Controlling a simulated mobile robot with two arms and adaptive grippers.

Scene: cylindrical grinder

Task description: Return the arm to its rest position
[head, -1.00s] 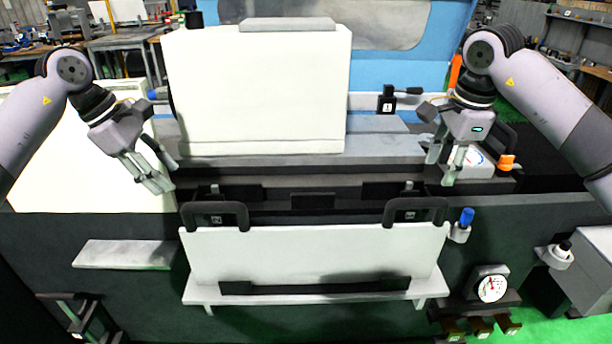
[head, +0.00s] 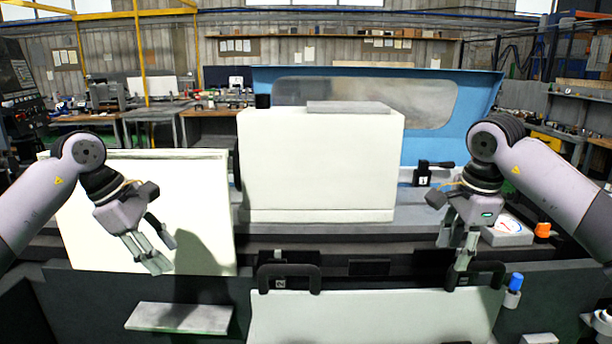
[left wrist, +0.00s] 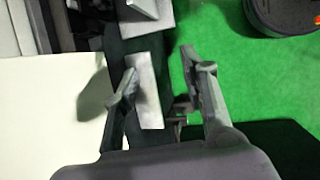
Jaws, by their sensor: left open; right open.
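My left gripper (head: 158,252) is open and empty in the head view, in front of the pale panel at the left of the grinder. In the left wrist view its two fingers (left wrist: 165,95) stand apart with nothing between them; a grey ledge lies beyond. My right gripper (head: 464,254) is open and empty in the head view. It hangs in front of the grinder's bed, near the right black handle. Its fingertips overlap the dark bed edge, and I cannot tell whether they touch it.
The white grinder housing (head: 320,165) stands between the arms. A front panel (head: 375,318) has two black handles, left (head: 290,270) and right (head: 486,268). A grey ledge (head: 178,318) juts out below my left gripper. A gauge box (head: 506,232) and orange knob (head: 543,231) are at right.

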